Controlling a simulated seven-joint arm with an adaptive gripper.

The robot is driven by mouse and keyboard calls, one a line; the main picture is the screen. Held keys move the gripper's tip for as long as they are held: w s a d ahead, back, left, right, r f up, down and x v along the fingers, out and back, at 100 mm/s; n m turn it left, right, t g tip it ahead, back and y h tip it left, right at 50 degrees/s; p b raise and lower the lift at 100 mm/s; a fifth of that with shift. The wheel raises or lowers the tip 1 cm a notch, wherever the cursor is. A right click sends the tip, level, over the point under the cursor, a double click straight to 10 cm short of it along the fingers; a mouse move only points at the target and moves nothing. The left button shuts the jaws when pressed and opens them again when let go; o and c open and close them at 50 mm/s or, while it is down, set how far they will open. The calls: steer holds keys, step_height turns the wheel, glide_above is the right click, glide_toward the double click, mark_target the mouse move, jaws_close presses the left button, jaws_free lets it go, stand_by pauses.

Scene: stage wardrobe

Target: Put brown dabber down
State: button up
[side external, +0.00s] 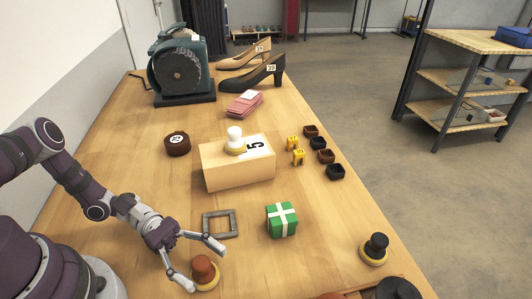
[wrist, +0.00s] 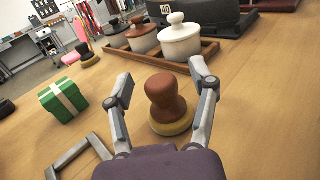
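The brown dabber (side external: 204,267) stands upright on the wooden table near the front, its yellow round base appearing to rest on the tabletop. It also shows in the wrist view (wrist: 166,98), between the two fingers. My gripper (side external: 207,270) is open around the dabber, one finger on each side. In the wrist view my gripper (wrist: 165,86) shows a gap between each finger and the dabber's brown knob. Nothing is held.
A grey square frame (side external: 221,224) lies close behind my gripper. A green box with a white cross (side external: 282,220) and a black dabber (side external: 375,249) stand to the right. A wooden block (side external: 237,172) bears a white dabber. A tray (wrist: 205,52) of lidded pots is beyond my fingers.

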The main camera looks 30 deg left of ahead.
jaws_close()
steer(key=shift+r, duration=0.15)
step_height(320, 180, up, 9)
steer(key=shift+f, duration=0.1)
steer(key=w+a+r+n+t+y, duration=1.1)
steer(key=w+r+n+t+y, duration=0.3)
steer(key=t, duration=0.3)
steer(key=m+g+h, duration=0.9)
steer(key=g+h, duration=0.1)
steer(key=h, duration=0.3)
glide_above(291, 276)
step_height(291, 276, down, 23)
steer(key=shift+r, duration=0.1)
